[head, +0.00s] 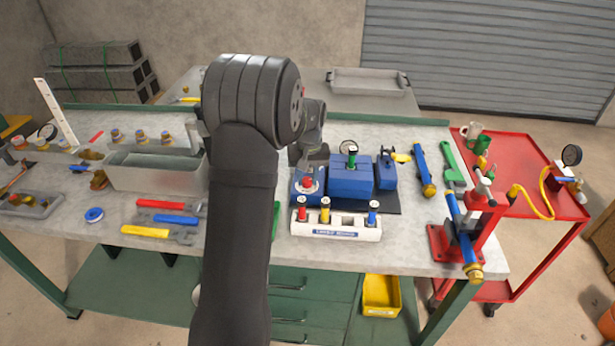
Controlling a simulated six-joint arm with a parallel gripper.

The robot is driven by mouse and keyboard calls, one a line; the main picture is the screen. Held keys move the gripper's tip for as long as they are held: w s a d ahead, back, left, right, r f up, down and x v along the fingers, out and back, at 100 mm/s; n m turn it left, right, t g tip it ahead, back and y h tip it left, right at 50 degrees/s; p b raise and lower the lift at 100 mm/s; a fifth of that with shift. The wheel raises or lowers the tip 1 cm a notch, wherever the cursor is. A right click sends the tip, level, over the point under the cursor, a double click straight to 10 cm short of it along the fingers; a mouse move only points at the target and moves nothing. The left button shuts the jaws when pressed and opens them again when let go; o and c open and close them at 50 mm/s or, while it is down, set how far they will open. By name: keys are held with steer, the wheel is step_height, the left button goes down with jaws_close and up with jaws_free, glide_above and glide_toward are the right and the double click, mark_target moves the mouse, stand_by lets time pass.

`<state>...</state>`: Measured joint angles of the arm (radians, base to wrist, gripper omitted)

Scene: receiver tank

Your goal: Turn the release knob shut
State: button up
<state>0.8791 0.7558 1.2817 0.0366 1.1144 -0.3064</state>
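A red knob (308,184) sits on a pale round collar at the left end of a blue unit (350,183) on the bench. It may be the release knob, but no label on it is readable. My gripper (311,172) points down just above this red knob. The fingers are small and partly merged with the wrist, so I cannot tell whether they are open, shut or touching the knob. A green-topped fitting (352,158) and a round gauge (347,147) stand on the blue unit.
A white rack (337,229) with red, yellow and blue-topped pieces stands just in front. A grey bin (155,172) and several wrenches (165,219) lie to the left.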

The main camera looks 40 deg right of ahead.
steer(key=c, duration=0.4)
steer(key=m, duration=1.3)
steer(key=shift+r+m+h, duration=0.1)
steer(key=shift+m+h, duration=0.2)
steer(key=shift+m, duration=2.1)
steer(key=o, duration=1)
